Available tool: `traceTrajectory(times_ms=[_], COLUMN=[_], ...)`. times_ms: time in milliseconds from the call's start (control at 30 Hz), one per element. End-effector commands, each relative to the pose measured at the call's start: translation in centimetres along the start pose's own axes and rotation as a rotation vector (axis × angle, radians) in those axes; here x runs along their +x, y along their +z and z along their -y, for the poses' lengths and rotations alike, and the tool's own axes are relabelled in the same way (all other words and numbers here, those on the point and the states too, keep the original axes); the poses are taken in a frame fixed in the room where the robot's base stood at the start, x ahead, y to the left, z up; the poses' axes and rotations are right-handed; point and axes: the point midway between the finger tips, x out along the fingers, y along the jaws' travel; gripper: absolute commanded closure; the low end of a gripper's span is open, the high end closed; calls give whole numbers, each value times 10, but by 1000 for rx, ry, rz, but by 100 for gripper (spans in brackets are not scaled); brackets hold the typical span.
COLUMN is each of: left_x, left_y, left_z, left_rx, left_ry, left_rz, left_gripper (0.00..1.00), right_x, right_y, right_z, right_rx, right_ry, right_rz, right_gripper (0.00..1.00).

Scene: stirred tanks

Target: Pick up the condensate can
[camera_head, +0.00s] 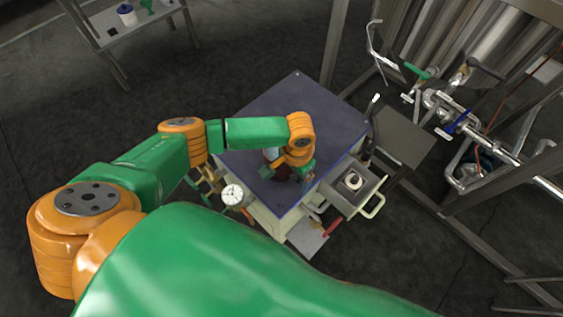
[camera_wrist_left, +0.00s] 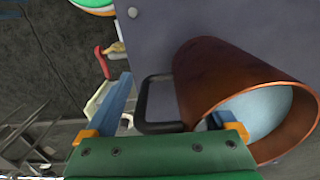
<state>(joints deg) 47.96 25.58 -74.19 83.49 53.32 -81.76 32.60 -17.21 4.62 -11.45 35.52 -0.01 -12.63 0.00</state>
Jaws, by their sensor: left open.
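The condensate can is a copper-brown vessel (camera_wrist_left: 225,75) with a black loop handle (camera_wrist_left: 147,100). In the left wrist view its round mouth shows a pale blue inside. My left gripper (camera_head: 287,176) is over the front part of the dark blue cart top in the head view, where my wrist hides most of the can. In the wrist view the open fingers (camera_wrist_left: 172,115) are on either side of the handle. The right finger overlaps the can's mouth; I cannot tell whether it is inside. My right gripper is not in view.
The cart's dark blue top (camera_head: 300,100) is clear towards the back. A dial gauge (camera_head: 232,195) is at its left front. A side tray (camera_head: 352,190) is on its right. Steel pipes and valves (camera_head: 445,105) stand at right. A shelf (camera_head: 130,25) is at upper left.

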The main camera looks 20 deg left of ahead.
Motion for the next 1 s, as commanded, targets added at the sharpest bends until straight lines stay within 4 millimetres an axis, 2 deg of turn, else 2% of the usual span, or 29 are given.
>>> traceTrajectory(times_ms=[233,567,1000], left_x=[4,4,1], left_y=[0,0,-1], left_z=[0,0,0], left_rx=[1,1,1], left_ry=[-1,-1,-1], left_rz=[0,0,-2], left_gripper=[10,99,100], right_x=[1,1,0], right_y=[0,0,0], right_z=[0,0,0], right_rx=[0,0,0], right_ry=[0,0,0], right_rz=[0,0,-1], right_gripper=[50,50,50])
